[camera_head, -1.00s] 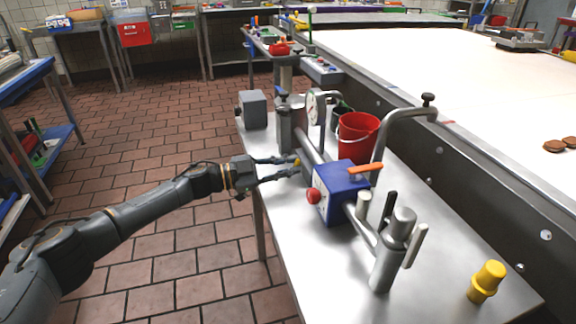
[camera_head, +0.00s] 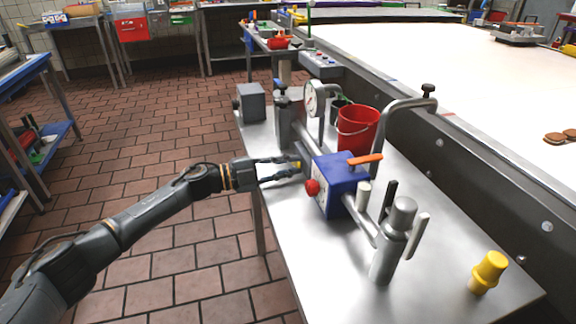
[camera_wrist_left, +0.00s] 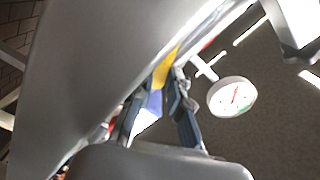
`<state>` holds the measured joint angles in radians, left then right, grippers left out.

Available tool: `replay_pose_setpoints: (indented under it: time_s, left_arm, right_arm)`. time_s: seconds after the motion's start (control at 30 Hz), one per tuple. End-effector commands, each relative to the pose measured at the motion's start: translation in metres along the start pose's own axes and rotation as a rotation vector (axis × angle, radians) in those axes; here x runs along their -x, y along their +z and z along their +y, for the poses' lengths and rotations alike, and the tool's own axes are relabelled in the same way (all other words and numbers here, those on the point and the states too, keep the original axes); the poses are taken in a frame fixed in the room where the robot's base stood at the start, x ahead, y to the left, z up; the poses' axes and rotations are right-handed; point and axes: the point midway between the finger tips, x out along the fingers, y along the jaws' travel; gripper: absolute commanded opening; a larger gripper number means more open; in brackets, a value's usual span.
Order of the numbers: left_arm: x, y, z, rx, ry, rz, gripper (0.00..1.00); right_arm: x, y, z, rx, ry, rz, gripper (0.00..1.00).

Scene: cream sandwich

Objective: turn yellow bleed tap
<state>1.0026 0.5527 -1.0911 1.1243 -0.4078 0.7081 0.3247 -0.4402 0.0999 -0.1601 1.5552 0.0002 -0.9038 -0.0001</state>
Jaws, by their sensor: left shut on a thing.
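The yellow bleed tap (camera_head: 298,164) is a small yellow piece low on the pipework, left of the blue box (camera_head: 336,186). My left gripper (camera_head: 297,168) reaches in from the left with its fingers around the yellow tap. In the left wrist view the yellow tap (camera_wrist_left: 165,70) shows between the fingers, and my left gripper (camera_wrist_left: 160,100) is shut on it. The fingertips are partly hidden by the metal in front. My right gripper is in no view.
The blue box carries a red knob (camera_head: 312,187) and an orange lever (camera_head: 366,159). A pressure gauge (camera_head: 311,99) and a red bucket (camera_head: 356,131) stand behind. A yellow-capped piece (camera_head: 489,270) stands at the steel table's near right. Open floor lies left.

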Motion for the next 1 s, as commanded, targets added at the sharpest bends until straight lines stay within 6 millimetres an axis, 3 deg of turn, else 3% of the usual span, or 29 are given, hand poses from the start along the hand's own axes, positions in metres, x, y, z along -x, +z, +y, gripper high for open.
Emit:
replay_pose_setpoints:
  time_s: [0.53,0.57,0.63,1.0]
  left_arm:
    - [-0.0002,-0.0002,0.0027,-0.027,0.002,0.001,0.0]
    - [-0.0002,-0.0002,0.0027,-0.027,0.003,0.001,0.23]
    - [-0.0002,-0.0002,0.0026,-0.027,0.002,0.001,0.37]
    - [0.0032,0.0005,0.0017,-0.027,0.001,-0.001,0.4]
  right_arm:
    - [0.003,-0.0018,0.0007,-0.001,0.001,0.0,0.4]
    - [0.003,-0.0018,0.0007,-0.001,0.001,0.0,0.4]
    - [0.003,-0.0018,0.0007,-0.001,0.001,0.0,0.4]
    - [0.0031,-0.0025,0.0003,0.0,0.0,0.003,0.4]
